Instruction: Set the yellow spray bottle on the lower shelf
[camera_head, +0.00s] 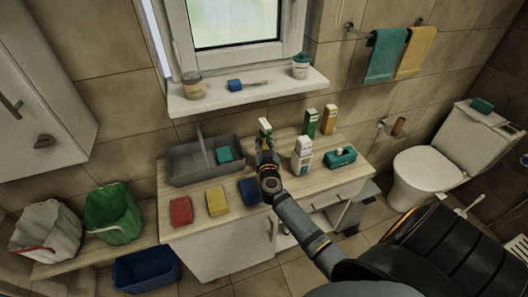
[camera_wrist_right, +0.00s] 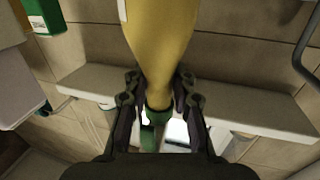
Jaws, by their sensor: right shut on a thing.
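My right gripper (camera_head: 267,160) is over the back of the wooden counter, its jaws shut on the yellow spray bottle. In the head view the gripper hides most of the bottle, and a white and green part (camera_head: 264,128) shows above it. In the right wrist view the yellow body of the bottle (camera_wrist_right: 160,35) passes between the fingers (camera_wrist_right: 158,88), with green beyond them. A low wooden shelf (camera_head: 95,257) is at the lower left; an open space (camera_head: 287,241) shows low under the counter. I cannot tell which is the lower shelf. My left gripper is out of view.
The counter (camera_head: 185,236) holds a grey caddy (camera_head: 190,174), red (camera_head: 181,211), yellow (camera_head: 217,202) and blue (camera_head: 249,191) sponges, a white bottle (camera_head: 302,156), a teal box (camera_head: 340,157) and upright containers (camera_head: 328,120).

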